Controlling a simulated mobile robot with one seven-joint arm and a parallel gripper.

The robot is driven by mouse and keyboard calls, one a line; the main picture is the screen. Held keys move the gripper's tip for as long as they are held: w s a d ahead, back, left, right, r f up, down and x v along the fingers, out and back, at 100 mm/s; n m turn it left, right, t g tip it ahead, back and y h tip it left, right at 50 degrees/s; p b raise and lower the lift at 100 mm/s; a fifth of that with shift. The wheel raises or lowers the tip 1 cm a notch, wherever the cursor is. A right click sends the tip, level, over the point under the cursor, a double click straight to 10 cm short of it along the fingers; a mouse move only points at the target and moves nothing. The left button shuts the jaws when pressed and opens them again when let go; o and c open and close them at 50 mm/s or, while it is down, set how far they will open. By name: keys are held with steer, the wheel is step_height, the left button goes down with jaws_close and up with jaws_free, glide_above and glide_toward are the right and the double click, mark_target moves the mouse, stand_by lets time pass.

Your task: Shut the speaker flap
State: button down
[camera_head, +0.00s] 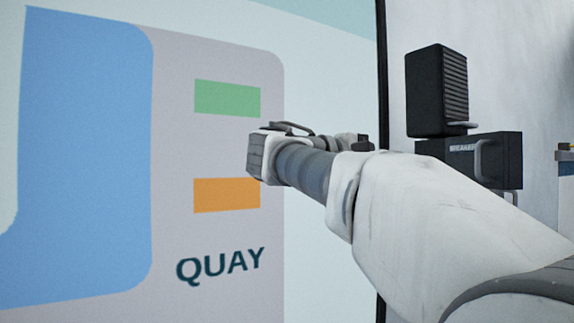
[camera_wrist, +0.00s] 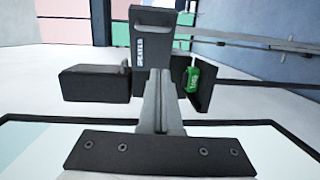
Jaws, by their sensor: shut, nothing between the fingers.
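A black ribbed box (camera_head: 437,90) that looks like a speaker stands at the right in the head view. Below it is a black box (camera_head: 485,158) with a handle and a label that seems to read BREAKER. In the wrist view that labelled box (camera_wrist: 152,42) is turned on its side, with a plain dark box (camera_wrist: 95,84) to its left. On its right a dark flap (camera_wrist: 204,90) stands open beside a green can (camera_wrist: 191,78). I cannot tell for sure which flap is the speaker's. My gripper (camera_wrist: 161,78) is shut and empty, apparently short of the boxes.
A large panel (camera_head: 230,285) marked QUAY fills the left of the head view. Its dark edge (camera_head: 382,60) lies between it and the boxes. A pale wall (camera_head: 530,60) is behind the boxes. My arm hides the area below the labelled box.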

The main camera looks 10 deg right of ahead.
steer(key=d+r, duration=0.1)
steer(key=d, duration=1.1)
steer(key=shift+h+p, duration=0.3)
steer(key=shift+p, duration=0.05)
